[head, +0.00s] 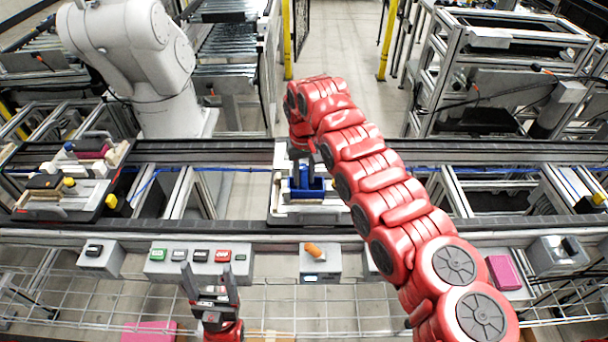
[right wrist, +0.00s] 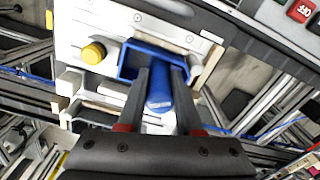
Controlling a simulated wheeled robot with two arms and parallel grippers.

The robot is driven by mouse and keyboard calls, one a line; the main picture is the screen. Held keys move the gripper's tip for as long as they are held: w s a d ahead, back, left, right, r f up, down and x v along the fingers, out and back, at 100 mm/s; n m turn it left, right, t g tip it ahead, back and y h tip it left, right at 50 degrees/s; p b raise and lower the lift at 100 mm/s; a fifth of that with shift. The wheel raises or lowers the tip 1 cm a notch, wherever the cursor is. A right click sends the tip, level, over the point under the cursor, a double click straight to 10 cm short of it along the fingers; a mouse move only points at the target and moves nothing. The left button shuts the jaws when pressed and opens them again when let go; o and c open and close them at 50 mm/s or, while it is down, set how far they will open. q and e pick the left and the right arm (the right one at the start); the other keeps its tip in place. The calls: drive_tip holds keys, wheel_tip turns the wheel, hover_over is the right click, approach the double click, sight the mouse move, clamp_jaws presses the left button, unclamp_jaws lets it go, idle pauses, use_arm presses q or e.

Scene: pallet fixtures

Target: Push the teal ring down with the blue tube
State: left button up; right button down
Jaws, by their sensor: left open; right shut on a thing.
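The blue tube (right wrist: 158,94) is between the fingers of my right gripper (right wrist: 160,76), which is shut on it. The gripper is over a blue holder (right wrist: 134,60) on a pale pallet fixture (right wrist: 120,22). In the head view my right gripper (head: 303,178) reaches down at the same blue holder (head: 314,193), and my arm partly hides the fixture. I cannot tell whether the tube touches anything below it. I cannot make out the teal ring in either view. My left gripper (head: 210,287) is open and empty near the front wire mesh, with its fingers pointing up.
A yellow knob (right wrist: 93,53) stands beside the blue holder. A second loaded pallet (head: 50,205) sits on the conveyor at the left. Button boxes (head: 200,266) line the front rail. A white robot arm (head: 150,60) stands behind the conveyor at the left.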

drive_tip(key=shift+r, duration=0.1)
drive_tip(key=shift+r+p, duration=0.65)
drive_tip(key=shift+r, duration=3.35)
